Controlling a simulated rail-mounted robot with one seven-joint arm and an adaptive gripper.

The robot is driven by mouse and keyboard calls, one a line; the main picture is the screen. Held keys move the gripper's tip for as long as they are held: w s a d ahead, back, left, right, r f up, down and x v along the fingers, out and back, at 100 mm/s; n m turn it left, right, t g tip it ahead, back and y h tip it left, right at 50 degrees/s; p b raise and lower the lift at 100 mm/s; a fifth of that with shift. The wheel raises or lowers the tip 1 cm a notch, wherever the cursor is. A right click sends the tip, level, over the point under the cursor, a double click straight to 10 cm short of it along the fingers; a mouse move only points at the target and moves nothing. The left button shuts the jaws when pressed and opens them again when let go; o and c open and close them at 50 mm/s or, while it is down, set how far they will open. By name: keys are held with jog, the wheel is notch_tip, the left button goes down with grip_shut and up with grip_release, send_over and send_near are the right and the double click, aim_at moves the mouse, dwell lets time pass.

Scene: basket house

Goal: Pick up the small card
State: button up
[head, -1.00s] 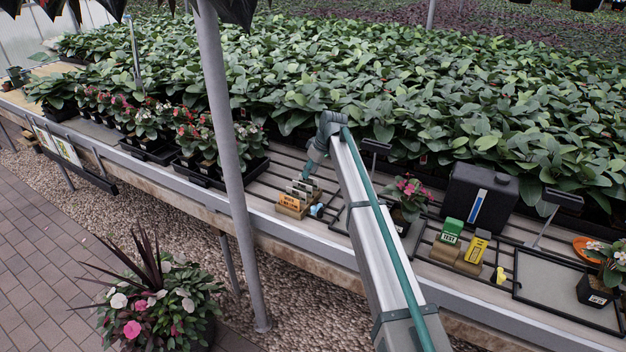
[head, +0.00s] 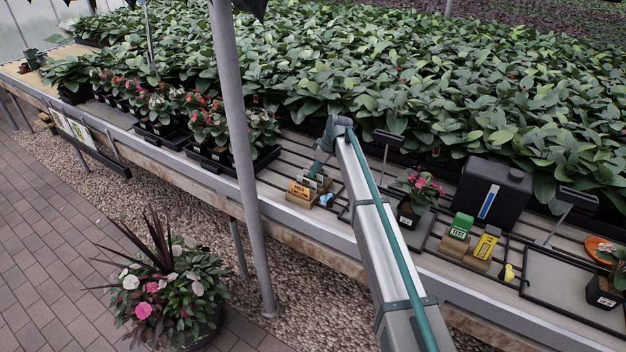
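A stepped rack of small cards (head: 301,193) stands near the front edge of the slatted bench. Its front card is orange with dark print, and paler cards stand behind it. My gripper (head: 314,172) reaches down over the rear of the rack, at the end of my long arm. Its fingertips are too small and partly merged with the rear cards. I cannot tell whether it touches or holds a card. A green card (head: 461,225) and a yellow card (head: 487,243) stand in wooden blocks farther right.
A small blue item (head: 326,199) lies just right of the rack. A pink-flowered pot (head: 409,212) and a black canister (head: 491,194) stand to the right. A grey post (head: 240,150) rises in front of the bench on the left. Dense leafy plants (head: 400,75) fill the back.

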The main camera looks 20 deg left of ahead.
jog(key=p+x, duration=0.1)
jog(key=x, duration=0.3)
jog(key=shift+f, duration=0.2)
jog(key=shift+d, duration=0.1)
grip_shut()
